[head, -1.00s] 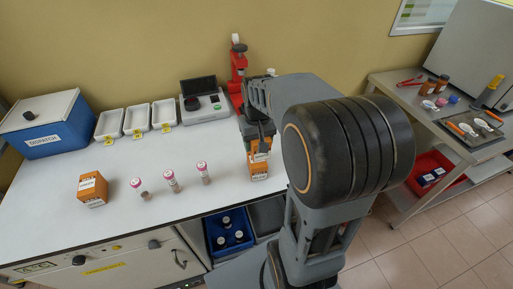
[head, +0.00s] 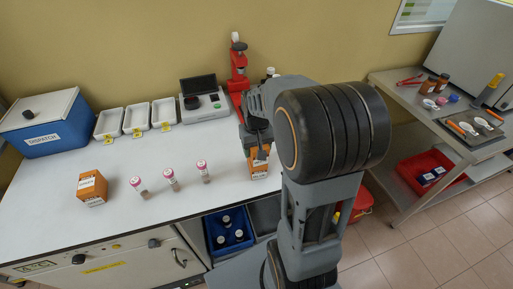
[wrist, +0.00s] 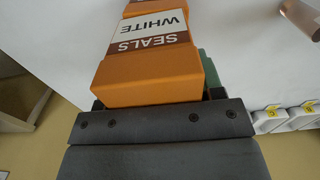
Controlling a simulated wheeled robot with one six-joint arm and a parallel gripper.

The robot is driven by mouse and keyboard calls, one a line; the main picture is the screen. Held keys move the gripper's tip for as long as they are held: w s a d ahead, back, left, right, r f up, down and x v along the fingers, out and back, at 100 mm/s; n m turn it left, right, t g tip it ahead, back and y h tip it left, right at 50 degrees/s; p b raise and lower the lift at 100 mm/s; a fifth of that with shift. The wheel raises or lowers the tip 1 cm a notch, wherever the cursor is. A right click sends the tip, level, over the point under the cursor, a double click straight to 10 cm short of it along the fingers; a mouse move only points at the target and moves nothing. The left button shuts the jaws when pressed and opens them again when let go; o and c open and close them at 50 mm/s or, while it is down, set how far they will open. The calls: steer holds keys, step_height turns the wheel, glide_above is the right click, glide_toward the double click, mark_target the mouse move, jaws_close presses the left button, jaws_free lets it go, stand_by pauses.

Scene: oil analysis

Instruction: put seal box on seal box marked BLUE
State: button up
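An orange seal box (wrist: 143,75) labelled "SEALS WHITE" shows upside down in the wrist view, right against my gripper (wrist: 155,100). My gripper appears shut on it. In the head view my gripper (head: 257,147) is at the right part of the bench, and the held box (head: 260,155) is mostly hidden by it. A second orange box (head: 259,172) stands on the bench directly under the held one. Its label is too small to read. A strip of orange (wrist: 140,9) shows beyond the held box in the wrist view. The two boxes look in contact or nearly so.
Another orange box (head: 92,188) stands at the bench's left. Several pink-capped vials stand mid-bench, including one (head: 170,179). White trays (head: 136,121), a blue dispatch box (head: 45,128) and a black-screened device (head: 201,102) line the back. A red stand (head: 238,68) is behind my gripper.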

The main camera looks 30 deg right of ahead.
steer(key=o, duration=0.4)
step_height(320, 180, up, 12)
steer(key=shift+f, duration=0.25)
steer(key=shift+s+a+r, duration=0.1)
steer(key=shift+a+r, duration=0.05)
steer(key=shift+r, duration=0.1)
steer(key=s+a+f+t, duration=0.1)
steer(key=s+a, duration=0.2)
steer(key=s+a+f+n+t, duration=0.1)
steer(key=s+a, duration=0.2)
steer(key=s+a+f+n+t, duration=0.1)
steer(key=s+a+f+t, duration=0.1)
steer(key=s+a, duration=0.1)
steer(key=shift+s+f, duration=0.1)
steer(key=shift+s, duration=0.15)
